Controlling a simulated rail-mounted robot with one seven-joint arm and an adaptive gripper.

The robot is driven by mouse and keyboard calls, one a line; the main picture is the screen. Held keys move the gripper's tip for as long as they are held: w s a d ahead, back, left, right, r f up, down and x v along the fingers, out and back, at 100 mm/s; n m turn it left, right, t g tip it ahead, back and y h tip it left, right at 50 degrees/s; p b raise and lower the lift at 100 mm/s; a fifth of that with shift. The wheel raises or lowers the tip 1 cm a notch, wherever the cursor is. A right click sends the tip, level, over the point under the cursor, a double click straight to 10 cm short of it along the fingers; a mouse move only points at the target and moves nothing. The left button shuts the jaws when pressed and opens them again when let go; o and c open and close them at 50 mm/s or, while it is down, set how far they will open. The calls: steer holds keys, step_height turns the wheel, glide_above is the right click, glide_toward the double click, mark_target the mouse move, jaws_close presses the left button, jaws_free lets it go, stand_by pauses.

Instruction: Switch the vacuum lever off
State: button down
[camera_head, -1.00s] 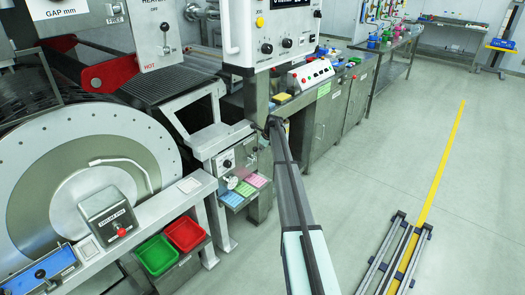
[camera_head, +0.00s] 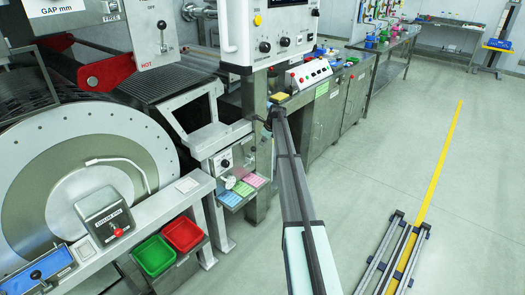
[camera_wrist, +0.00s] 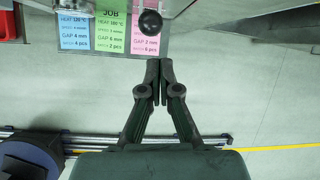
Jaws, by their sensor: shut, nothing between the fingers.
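A dark round knob (camera_wrist: 150,22) on a short stem shows at the top of the wrist view, in front of the pink job card. It may be the vacuum lever's end, but no label on it is readable. In the head view a small control panel (camera_head: 224,162) with a dial stands above the job cards, and a pale round knob (camera_head: 231,182) sits at its lower edge. My gripper (camera_wrist: 158,62) is shut and empty, its fingertips just below the dark knob in the picture and apart from it. In the head view my arm hides the fingertips.
Blue (camera_wrist: 74,25), green (camera_wrist: 110,25) and pink (camera_wrist: 146,40) job cards lie by the knob. Green (camera_head: 155,255) and red (camera_head: 183,234) bins and the large drum (camera_head: 85,185) stand left. A white control box (camera_head: 270,35) hangs above. Open floor (camera_head: 400,150) lies right.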

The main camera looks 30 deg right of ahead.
steer(key=shift+w+a+r+b, duration=0.15)
steer(key=shift+r+b, duration=0.15)
steer(key=shift+r, duration=1.65)
steer(key=s+a+f+n+g, duration=0.2)
steer(key=s+a+f+n, duration=0.5)
steer(key=s+f, duration=0.4)
steer(key=s+a+f+n+g, duration=0.1)
steer(key=s+a+f+n, duration=0.7)
steer(key=s, duration=0.6)
steer(key=s+a+f+n+g, duration=0.2)
steer(key=s+a+f+n, duration=0.5)
steer(key=s+f, duration=0.45)
steer(key=s+a+f+n+g, duration=0.2)
steer(key=s+a, duration=0.3)
steer(key=s, duration=1)
steer(key=s+a+f+n+g, duration=0.2)
steer(key=s+a+f+n, duration=0.1)
steer(key=s, duration=1.2)
steer(key=s+a+f+n+g+h, duration=0.1)
steer(key=s+a, duration=0.5)
steer(key=s, duration=0.8)
step_height(320, 180, down, 3)
steer(key=shift+s+a+r+n+g, duration=0.2)
steer(key=shift+s+a+n+g, duration=0.15)
steer(key=shift+n+g, duration=0.4)
